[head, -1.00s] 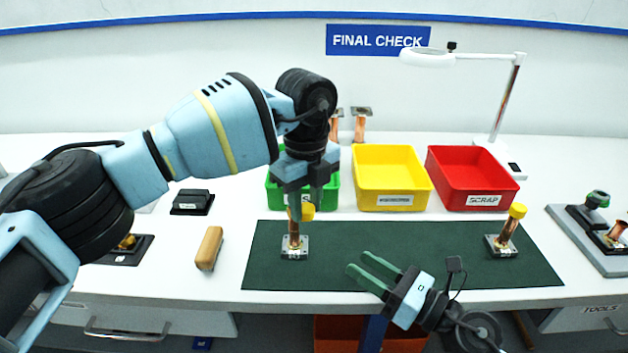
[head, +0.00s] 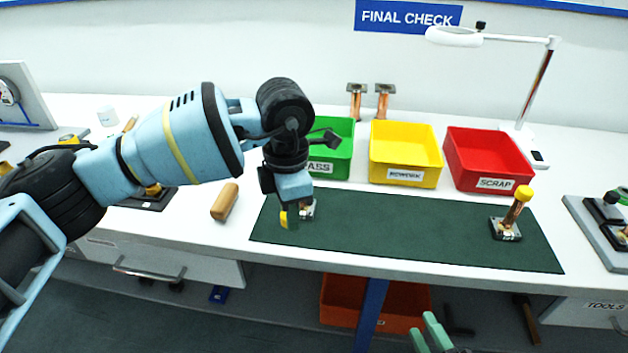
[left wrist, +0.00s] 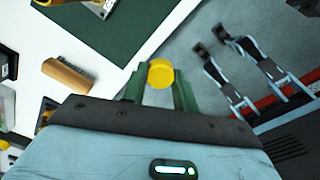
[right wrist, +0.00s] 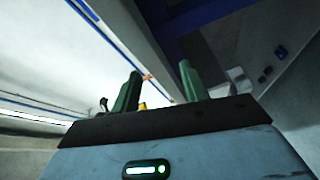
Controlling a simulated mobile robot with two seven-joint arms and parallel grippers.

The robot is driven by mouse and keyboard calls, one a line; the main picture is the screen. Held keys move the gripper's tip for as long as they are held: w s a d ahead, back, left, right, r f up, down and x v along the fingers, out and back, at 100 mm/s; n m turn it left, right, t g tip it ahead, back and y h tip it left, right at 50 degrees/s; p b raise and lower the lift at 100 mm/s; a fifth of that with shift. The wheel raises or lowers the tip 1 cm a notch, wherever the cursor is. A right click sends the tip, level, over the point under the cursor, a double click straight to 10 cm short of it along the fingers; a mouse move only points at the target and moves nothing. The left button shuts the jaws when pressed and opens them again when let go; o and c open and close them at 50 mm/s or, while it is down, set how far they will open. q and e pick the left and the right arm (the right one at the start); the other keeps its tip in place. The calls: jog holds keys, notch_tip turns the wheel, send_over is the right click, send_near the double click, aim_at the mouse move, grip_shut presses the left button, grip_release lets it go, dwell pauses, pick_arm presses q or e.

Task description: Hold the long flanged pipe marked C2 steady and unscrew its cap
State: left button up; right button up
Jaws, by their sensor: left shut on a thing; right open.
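My left gripper (head: 291,216) is shut on a yellow cap (left wrist: 160,73), which shows round between its green fingers in the left wrist view. It hangs over the front left of the green mat. A flanged pipe's metal base (head: 307,211) is partly hidden behind this gripper, so I cannot see how much pipe stands on it. Another flanged copper pipe (head: 514,214) with a yellow cap stands at the mat's right end. I cannot read a C2 marking on either. My right gripper (head: 430,335) is open and empty, low in front of the table.
Green (head: 335,150), yellow (head: 405,153) and red (head: 487,160) bins stand behind the mat (head: 400,225). Two copper pipes stand behind them. A brush (head: 225,201) lies left of the mat. A magnifier lamp (head: 540,75) stands at the back right. The mat's middle is clear.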

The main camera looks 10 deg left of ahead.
jog(key=s+d+f+m+g+h, duration=0.2)
jog(key=s+f+m+g, duration=0.2)
jog(key=s+f+m, duration=0.5)
jog(key=s+d+f+m+g+h, duration=0.3)
jog(key=s+f+m, duration=0.6)
jog(key=s, duration=0.7)
jog(key=shift+d+g+h, duration=0.15)
jog(key=shift+g+h, duration=0.15)
jog(key=shift+g, duration=0.3)
jog(key=shift+s+f, duration=0.25)
jog(key=shift+s, duration=0.3)
jog(key=shift+c, duration=1)
pick_arm(q)
jog(key=s+a+f+m, duration=0.1)
jog(key=s+a+m, duration=0.3)
jog(key=m, duration=0.8)
jog(key=s+a+f+m, duration=0.1)
jog(key=s+a+m, duration=0.4)
jog(key=m, duration=0.6)
jog(key=shift+s+m, duration=0.4)
jog(key=shift+s, duration=0.15)
